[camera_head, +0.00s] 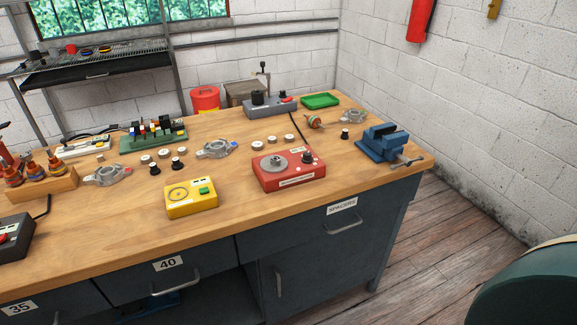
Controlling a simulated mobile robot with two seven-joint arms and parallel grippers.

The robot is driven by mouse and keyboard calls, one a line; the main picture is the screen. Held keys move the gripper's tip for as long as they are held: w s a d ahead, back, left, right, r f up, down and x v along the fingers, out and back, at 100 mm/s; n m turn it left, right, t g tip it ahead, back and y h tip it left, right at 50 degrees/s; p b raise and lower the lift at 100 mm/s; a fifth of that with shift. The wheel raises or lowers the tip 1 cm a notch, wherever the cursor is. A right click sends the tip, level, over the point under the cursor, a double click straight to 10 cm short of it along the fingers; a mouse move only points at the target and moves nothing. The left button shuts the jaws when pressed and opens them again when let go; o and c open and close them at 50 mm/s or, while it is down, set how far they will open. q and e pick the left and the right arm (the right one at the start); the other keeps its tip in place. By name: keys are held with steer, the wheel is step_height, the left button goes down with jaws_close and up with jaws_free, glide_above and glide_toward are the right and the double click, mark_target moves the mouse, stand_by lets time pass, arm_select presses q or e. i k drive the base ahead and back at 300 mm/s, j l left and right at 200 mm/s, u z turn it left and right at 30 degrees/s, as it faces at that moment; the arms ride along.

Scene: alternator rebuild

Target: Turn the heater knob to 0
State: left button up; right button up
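A red box that looks like the heater (290,180) sits on the workbench near its front edge, right of the middle. A round grey metal piece (272,164) is on its top at the left. A dark knob (308,157) stands on its top at the right. The knob's setting is too small to read. A black cable runs from behind the box toward the back of the bench. Neither of my grippers is in view.
A yellow box (191,198) stands left of the red box, with bare wood between them. A blue vise (384,144) is at the bench's right end. Grey castings (214,149) and small round parts lie behind. A dark green rounded object (530,290) fills the lower right corner.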

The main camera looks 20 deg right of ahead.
mark_target(308, 157)
steer(key=z, duration=0.95)
